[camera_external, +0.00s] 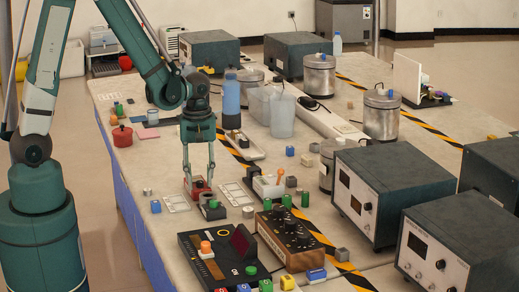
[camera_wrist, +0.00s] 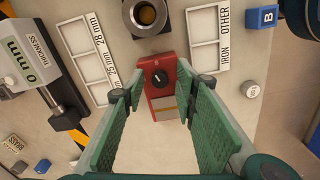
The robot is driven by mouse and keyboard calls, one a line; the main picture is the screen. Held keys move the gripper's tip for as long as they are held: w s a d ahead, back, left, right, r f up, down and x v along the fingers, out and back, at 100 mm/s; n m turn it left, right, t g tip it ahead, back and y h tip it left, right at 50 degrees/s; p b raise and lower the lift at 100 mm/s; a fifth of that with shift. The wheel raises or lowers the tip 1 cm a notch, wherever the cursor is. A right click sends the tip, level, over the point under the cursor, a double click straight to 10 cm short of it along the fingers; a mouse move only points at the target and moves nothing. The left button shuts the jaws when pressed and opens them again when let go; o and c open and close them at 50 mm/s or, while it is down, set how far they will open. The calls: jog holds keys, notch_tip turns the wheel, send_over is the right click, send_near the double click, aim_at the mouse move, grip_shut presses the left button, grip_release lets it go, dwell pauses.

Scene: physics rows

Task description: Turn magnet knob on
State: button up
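The knob has a short white mark. A pale strip crosses the box's lower part. The box also shows in the external view (camera_external: 197,188), partly hidden by my fingers. My gripper (camera_external: 199,178) points straight down over the box, its two fingers apart on either side. In the wrist view my gripper (camera_wrist: 162,84) is open with green pads flanking the box. I cannot tell whether the fingertips touch it.
White sorting trays marked 28 mm (camera_wrist: 93,50) and IRON/OTHER (camera_wrist: 206,38) flank the box. A metal ring-shaped holder (camera_wrist: 146,15) stands just beyond it. A thickness gauge (camera_wrist: 37,72) is at left. A black console (camera_external: 215,262) stands near the front table edge.

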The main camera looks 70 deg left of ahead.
jog(key=shift+r, duration=0.15)
notch_tip(320, 180, up, 12)
dwell(1.1)
jog(key=shift+c, duration=1.4)
jog(key=m+p, duration=0.4)
jog(key=m, duration=0.7)
send_over(200, 181)
notch_tip(200, 181, down, 4)
jog(key=shift+s+d+f, duration=0.1)
jog(key=shift+d+f, duration=0.05)
jog(key=shift+f, duration=0.05)
jog(key=shift+f, duration=0.1)
jog(key=shift+f+b, duration=0.9)
jog(key=shift+f, duration=2.9)
